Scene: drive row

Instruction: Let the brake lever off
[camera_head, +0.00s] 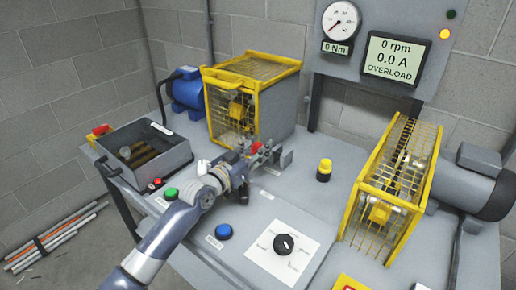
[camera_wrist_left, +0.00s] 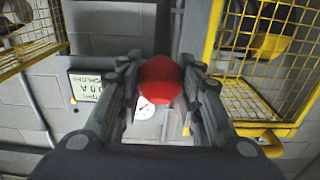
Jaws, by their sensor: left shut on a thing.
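The brake lever shows as a round red knob (camera_wrist_left: 160,80) between the two fingers of my left gripper (camera_wrist_left: 158,88) in the left wrist view. The fingers are shut on the knob from both sides. In the head view my left gripper (camera_head: 258,152) is at the middle of the bench, in front of the yellow caged box, with a bit of red at its fingertips. The lever's shaft and pivot are mostly hidden behind the gripper, so its angle cannot be told. My right gripper is not in view.
A display (camera_head: 393,59) reads 0 rpm, 0.0 A, OVERLOAD; a gauge (camera_head: 340,22) reads near 0 Nm. Yellow cages (camera_head: 388,190) stand right and behind. A grey tray (camera_head: 148,155), a yellow button (camera_head: 324,170), a blue button (camera_head: 223,231) and a black dial (camera_head: 284,244) surround the arm.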

